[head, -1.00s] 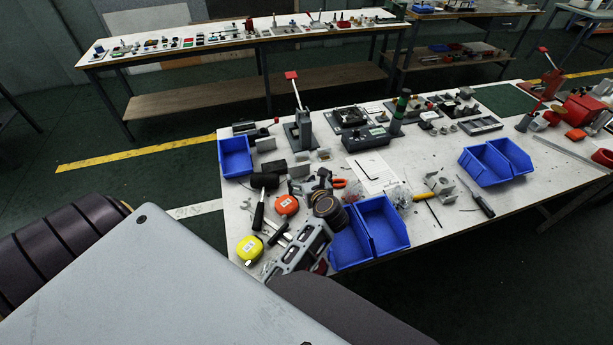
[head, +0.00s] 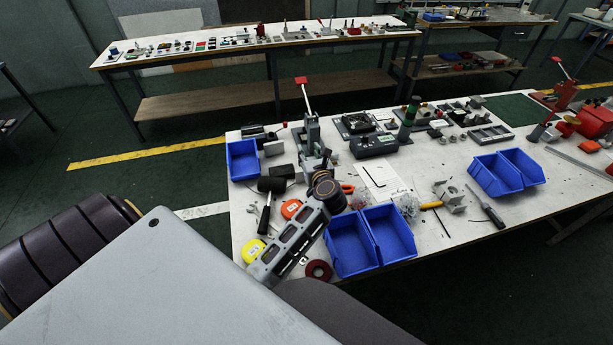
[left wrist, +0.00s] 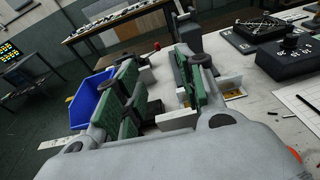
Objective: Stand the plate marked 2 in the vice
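My left gripper (head: 318,155) reaches over the workbench from the near edge, beside the lever press. In the left wrist view, its green-padded fingers (left wrist: 163,78) are spread apart. A pale, thin plate (left wrist: 177,120) stands low between them in that view, with no visible contact on both sides. Another light plate (left wrist: 235,94) lies just right of the fingers. In the head view, a grey plate (head: 273,148) stands near the blue bin. A small dark vice-like device (head: 255,133) is behind it. No number is readable on any plate. My right gripper is out of view.
The lever press (head: 311,132) stands close to the gripper.

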